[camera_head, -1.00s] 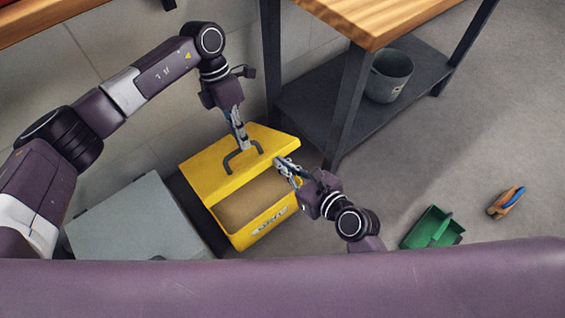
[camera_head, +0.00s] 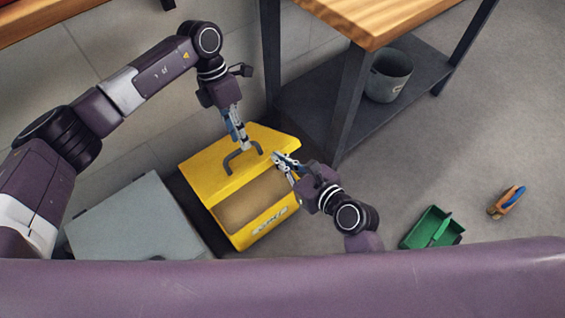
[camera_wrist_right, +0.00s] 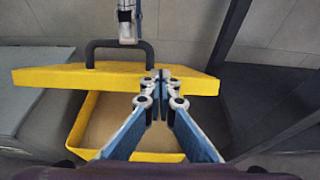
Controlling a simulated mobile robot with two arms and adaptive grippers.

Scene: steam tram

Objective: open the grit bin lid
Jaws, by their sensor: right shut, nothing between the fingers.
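The yellow grit bin (camera_head: 268,232) stands on the floor at the middle of the head view. Its lid (camera_head: 210,179) is partly raised, and tan grit (camera_head: 250,200) shows through the front opening. A dark handle (camera_head: 230,160) is on the lid; it also shows in the right wrist view (camera_wrist_right: 91,54). My left gripper (camera_head: 245,147) is at the handle's bar; whether its fingers close around it is unclear. My right gripper (camera_head: 279,158) is shut and empty at the lid's right front edge. In the right wrist view its fingertips (camera_wrist_right: 160,78) overlap the lid's front edge.
A grey box (camera_head: 135,225) stands left of the bin. A workbench with a dark lower shelf (camera_head: 335,115) and a bucket (camera_head: 388,77) is close on the right. A green tray (camera_head: 432,228) and an orange-and-blue tool (camera_head: 506,202) lie on open floor at right.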

